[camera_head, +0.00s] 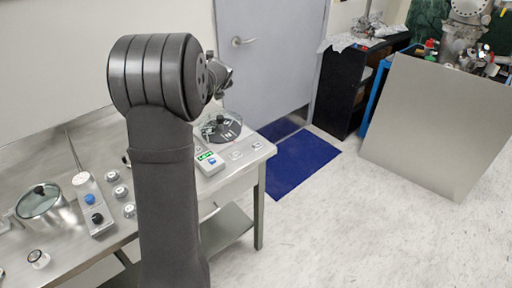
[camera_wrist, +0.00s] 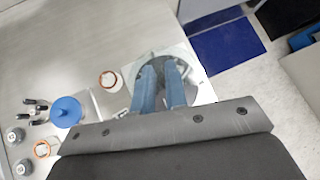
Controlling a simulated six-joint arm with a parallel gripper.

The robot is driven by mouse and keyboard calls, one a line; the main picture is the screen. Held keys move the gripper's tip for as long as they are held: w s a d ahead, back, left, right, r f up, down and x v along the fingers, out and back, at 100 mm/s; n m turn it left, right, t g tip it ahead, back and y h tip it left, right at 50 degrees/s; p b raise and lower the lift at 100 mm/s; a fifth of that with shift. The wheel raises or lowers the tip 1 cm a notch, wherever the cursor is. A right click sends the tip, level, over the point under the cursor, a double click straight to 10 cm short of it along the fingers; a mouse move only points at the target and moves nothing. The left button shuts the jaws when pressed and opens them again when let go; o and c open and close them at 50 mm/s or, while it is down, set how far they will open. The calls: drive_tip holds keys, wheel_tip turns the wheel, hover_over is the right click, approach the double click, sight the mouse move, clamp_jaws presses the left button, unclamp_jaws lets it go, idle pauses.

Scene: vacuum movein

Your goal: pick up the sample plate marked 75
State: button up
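My gripper (camera_wrist: 162,72) shows in the wrist view as two blue fingers with a narrow gap and nothing visible between them. They point at a dark round disc on a light square base (camera_wrist: 203,88), which they partly cover. In the head view the dark disc (camera_head: 221,127) lies at the right end of the bench, and my arm hides the gripper. Small round pieces, possibly sample plates, lie on the bench: an orange-rimmed one (camera_wrist: 110,80) left of the fingers and another (camera_wrist: 42,149) at lower left. No number 75 is legible.
The metal bench (camera_head: 240,175) carries a device with a green display (camera_head: 209,162), a box with blue and black knobs (camera_head: 93,205), several small round pieces and a lidded pot (camera_head: 45,208). A blue mat (camera_head: 302,162) lies on the floor beyond the bench.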

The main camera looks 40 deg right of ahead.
drive_tip(key=s+d+f+n+g+y, duration=0.1)
drive_tip(key=s+d+g, duration=0.15)
drive_tip(key=s, duration=0.65)
drive_tip(key=s+d+f+g+y, duration=0.1)
drive_tip(key=s+g, duration=0.3)
drive_tip(key=s, duration=0.5)
hover_over(253, 145)
drive_tip(key=s, duration=0.1)
drive_tip(key=f, duration=0.7)
drive_tip(key=a+f, duration=0.1)
drive_tip(key=f, duration=0.3)
drive_tip(key=shift+x, duration=2.7)
drive_tip(key=shift+s, duration=0.15)
clamp_jaws()
